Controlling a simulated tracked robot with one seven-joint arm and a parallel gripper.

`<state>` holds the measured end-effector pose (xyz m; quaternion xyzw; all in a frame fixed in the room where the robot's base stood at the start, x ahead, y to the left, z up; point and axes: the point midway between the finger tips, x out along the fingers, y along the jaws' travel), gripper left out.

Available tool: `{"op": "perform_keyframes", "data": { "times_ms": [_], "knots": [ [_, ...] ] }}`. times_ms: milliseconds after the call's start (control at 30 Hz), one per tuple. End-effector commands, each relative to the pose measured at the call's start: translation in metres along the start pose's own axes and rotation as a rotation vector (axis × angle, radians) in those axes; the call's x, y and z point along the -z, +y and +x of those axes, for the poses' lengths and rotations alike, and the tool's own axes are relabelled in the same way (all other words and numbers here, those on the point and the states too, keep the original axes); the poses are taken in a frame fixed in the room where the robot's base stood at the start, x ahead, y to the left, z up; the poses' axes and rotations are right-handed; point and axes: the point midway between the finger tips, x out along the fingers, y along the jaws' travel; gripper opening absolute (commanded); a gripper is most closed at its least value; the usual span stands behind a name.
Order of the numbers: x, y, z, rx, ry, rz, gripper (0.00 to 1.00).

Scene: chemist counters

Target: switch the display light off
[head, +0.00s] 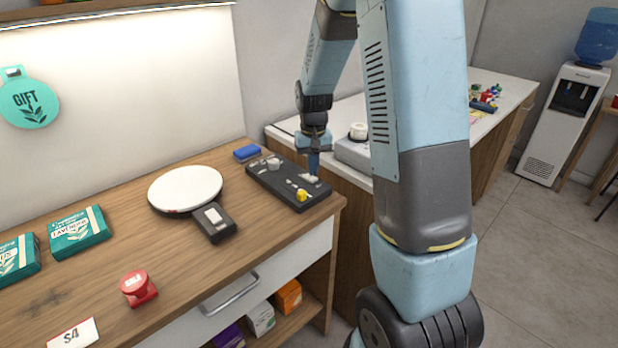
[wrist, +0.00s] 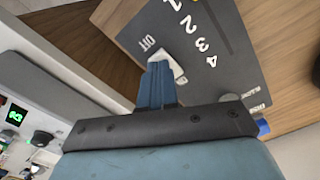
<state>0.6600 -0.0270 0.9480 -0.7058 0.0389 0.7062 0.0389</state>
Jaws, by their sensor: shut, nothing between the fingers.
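A dark control panel (head: 262,178) lies on the wooden counter, with a grey knob (head: 273,163), a yellow part (head: 302,195) and small white controls on it. In the wrist view, the panel (wrist: 215,30) shows the digits 1 to 4 and a word that looks like OFF. A white control (head: 310,178) is at its right end; a white piece also shows beside my fingertips in the wrist view (wrist: 180,72). My gripper (head: 314,170) is shut and empty, pointing down over that end; contact is unclear. The strip light (head: 120,15) on the wall is lit.
A white round plate (head: 186,187) and a black box with a white switch (head: 213,222) stand left of the panel. A blue block (head: 247,153) lies behind it. A grey device (head: 352,152) stands on the counter behind my arm.

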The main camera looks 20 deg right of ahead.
Motion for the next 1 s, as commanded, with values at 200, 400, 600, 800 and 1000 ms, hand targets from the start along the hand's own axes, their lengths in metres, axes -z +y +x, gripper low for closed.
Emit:
{"op": "perform_keyframes", "data": {
  "times_ms": [200,400,600,800,1000],
  "knots": [
    [0.0000,0.0000,0.0001,0.000,0.000,0.000,0.00],
    [0.0000,0.0000,0.0022,0.000,0.000,0.000,0.00],
    [0.0001,0.0000,0.0046,0.000,0.000,0.000,0.00],
    [0.0001,0.0000,0.0071,0.000,0.000,0.000,0.00],
    [0.0000,0.0000,0.0096,0.000,-0.001,0.000,0.00]
  ]
}}
